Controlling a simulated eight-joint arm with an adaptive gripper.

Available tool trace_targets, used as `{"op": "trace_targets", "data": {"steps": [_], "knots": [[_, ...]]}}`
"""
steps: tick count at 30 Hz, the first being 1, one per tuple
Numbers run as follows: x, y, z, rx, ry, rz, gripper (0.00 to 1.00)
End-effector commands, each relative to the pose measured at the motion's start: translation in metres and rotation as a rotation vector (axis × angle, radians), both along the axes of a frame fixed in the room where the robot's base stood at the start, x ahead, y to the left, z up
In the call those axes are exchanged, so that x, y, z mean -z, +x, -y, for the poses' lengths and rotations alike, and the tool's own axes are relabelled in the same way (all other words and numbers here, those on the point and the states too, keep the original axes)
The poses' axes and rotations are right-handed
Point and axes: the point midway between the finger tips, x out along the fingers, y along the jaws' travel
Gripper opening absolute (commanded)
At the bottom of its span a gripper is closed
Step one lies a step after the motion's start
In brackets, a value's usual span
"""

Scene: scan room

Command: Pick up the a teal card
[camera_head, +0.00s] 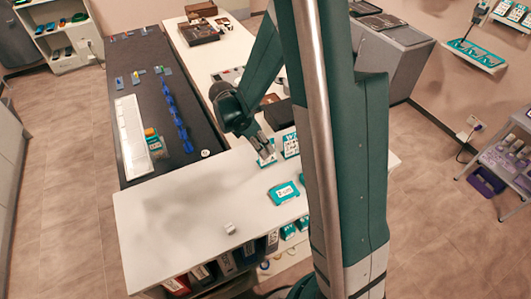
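A flat teal piece with a white label (284,192) lies on the white table, right of its middle. Two upright-looking white-and-teal cards stand farther back, a left one (266,158) and a right one (290,146). I cannot tell which of these is the teal card of the task. My gripper (262,148) points down at the left card, just above or against its top edge. The fingers are small and dark here, and I cannot tell if they are open or touching it.
A small white cube (230,228) lies near the front of the white table (170,225). A dark counter (195,110) holds a white tray (131,135) and a row of blue pieces (177,117). My arm hides the table's right part. The table's left half is clear.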

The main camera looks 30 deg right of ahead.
Motion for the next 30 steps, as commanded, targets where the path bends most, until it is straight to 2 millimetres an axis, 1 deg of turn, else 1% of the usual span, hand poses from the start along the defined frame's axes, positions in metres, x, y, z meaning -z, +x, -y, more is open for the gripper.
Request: {"op": "trace_targets", "data": {"steps": [5, 18, 24, 30], "knots": [[-0.017, -0.001, 0.0, 0.0, 0.0, 0.0, 0.0], [-0.071, -0.001, 0.0, 0.0, 0.0, 0.0, 0.0], [-0.085, 0.0, 0.0, 0.0, 0.0, 0.0, 0.0], [-0.089, -0.001, 0.0, 0.0, 0.0, 0.0, 0.0]]}}
